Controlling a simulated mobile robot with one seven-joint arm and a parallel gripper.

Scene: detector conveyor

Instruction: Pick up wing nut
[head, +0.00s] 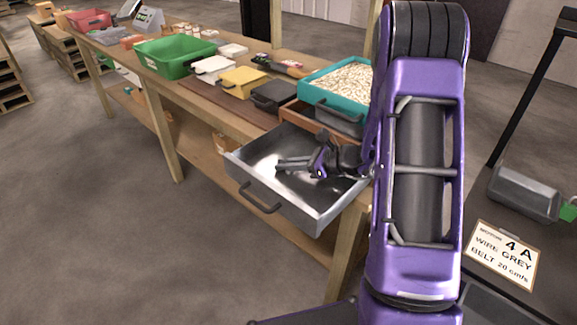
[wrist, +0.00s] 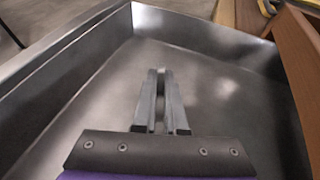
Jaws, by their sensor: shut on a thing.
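An open grey metal drawer (head: 292,207) juts out from the near end of the workbench. My gripper (head: 280,166) reaches down into it from the right, its fingers low over the drawer floor. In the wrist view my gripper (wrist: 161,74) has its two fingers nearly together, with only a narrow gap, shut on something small. The wing nut is mostly hidden between the fingers, and its shape cannot be made out. The bare drawer floor (wrist: 100,110) around the fingers shows no other loose part.
The drawer walls stand close around my gripper. A teal tray of pale pieces (head: 345,78) stands behind the drawer, with black (head: 273,96), yellow (head: 244,82) and green (head: 176,53) bins along the workbench (head: 160,88). A sign (head: 503,254) lies at the right.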

